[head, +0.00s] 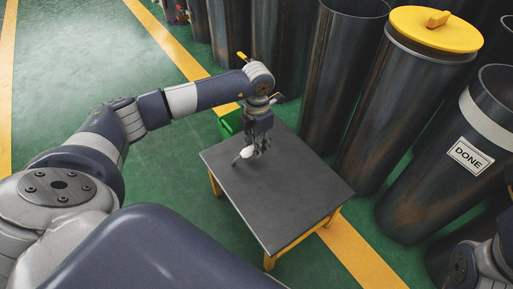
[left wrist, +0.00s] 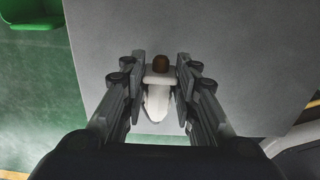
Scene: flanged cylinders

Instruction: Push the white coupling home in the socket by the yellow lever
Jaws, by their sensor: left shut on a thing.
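The white coupling (left wrist: 157,99) is between the fingers of my left gripper (left wrist: 162,76) in the left wrist view. It has a wide collar and a round brown end pointing away from the wrist. In the head view my left gripper (head: 257,149) points down over the grey table, shut on the coupling (head: 246,152). A thin dark piece reaches from the coupling toward the tabletop; I cannot tell whether it touches. A small yellow piece (head: 241,56) shows behind my left wrist; I cannot tell whether it is the lever. I make out no socket. My right gripper is not in view.
The grey table (head: 290,205) has yellow legs and is otherwise bare. Tall dark cylinders stand close behind and right of it. One has a yellow lid (head: 435,27), another a DONE label (head: 470,155). A green bin (head: 229,124) stands beyond the table's far left edge.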

